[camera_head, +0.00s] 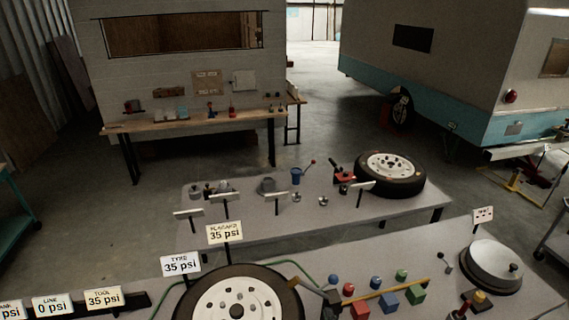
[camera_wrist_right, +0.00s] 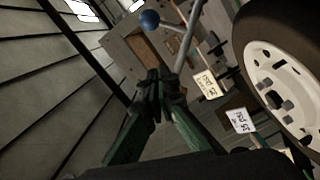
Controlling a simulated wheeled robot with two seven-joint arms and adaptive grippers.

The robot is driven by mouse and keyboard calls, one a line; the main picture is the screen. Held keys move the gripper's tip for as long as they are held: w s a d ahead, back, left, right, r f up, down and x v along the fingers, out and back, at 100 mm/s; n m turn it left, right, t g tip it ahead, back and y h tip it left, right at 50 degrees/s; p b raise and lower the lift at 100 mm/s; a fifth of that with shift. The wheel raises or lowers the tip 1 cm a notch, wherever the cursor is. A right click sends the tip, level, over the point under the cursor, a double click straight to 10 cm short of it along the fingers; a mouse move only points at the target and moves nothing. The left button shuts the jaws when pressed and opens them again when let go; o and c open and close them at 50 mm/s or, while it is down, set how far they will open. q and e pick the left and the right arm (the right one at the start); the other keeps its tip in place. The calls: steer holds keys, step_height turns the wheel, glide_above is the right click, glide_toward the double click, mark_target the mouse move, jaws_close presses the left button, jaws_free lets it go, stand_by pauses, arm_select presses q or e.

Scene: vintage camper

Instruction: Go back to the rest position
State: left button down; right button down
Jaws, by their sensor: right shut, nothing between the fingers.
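In the right wrist view, my right gripper (camera_wrist_right: 155,88) shows its dark green fingers shut together and empty. A thin metal rod with a blue ball end (camera_wrist_right: 150,20) lies beyond the fingertips; I cannot tell whether they touch it. I cannot make out the gripper's outline clearly in the head view. My left gripper does not show in either view. A large tyre with a white rim (camera_head: 238,302) is at the bottom of the head view, and a tyre (camera_wrist_right: 245,60) fills the right of the wrist view.
The near table (camera_head: 390,252) carries coloured blocks, a wooden bar (camera_head: 400,289), a round metal drum (camera_head: 490,268) and standing pressure cards (camera_head: 181,264). A second table (camera_head: 240,232) holds small tools and another tyre (camera_head: 390,175). Open floor (camera_head: 330,110) lies behind, between two campers.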

steer(key=s+d+f+m+g+h, duration=0.2)
steer(key=s+d+f+m+g, duration=0.3)
steer(key=d, duration=0.3)
steer(key=s+d+f+m+g+h, duration=0.2)
steer(key=s+d+f+m, duration=0.25)
steer(key=d+f, duration=0.35)
steer(key=s+d+f+m+g+y, duration=0.1)
steer(key=s+f+m+g, duration=0.2)
steer(key=s, duration=0.4)
steer(key=s+d+f+m+g+y, duration=0.1)
steer(key=s+f+m+g, duration=0.2)
steer(key=s, duration=0.5)
step_height(320, 180, down, 38)
steer(key=s+a+n+g+b, duration=0.2)
steer(key=b, duration=0.5)
steer(key=s+f+g+b, duration=0.1)
steer(key=s+f+b, duration=0.3)
steer(key=s+f, duration=1.4)
step_height(320, 180, down, 4)
steer(key=shift+s+d+r+g+y+b, duration=0.25)
steer(key=shift+s+g+y+b, duration=0.05)
steer(key=shift+b, duration=0.1)
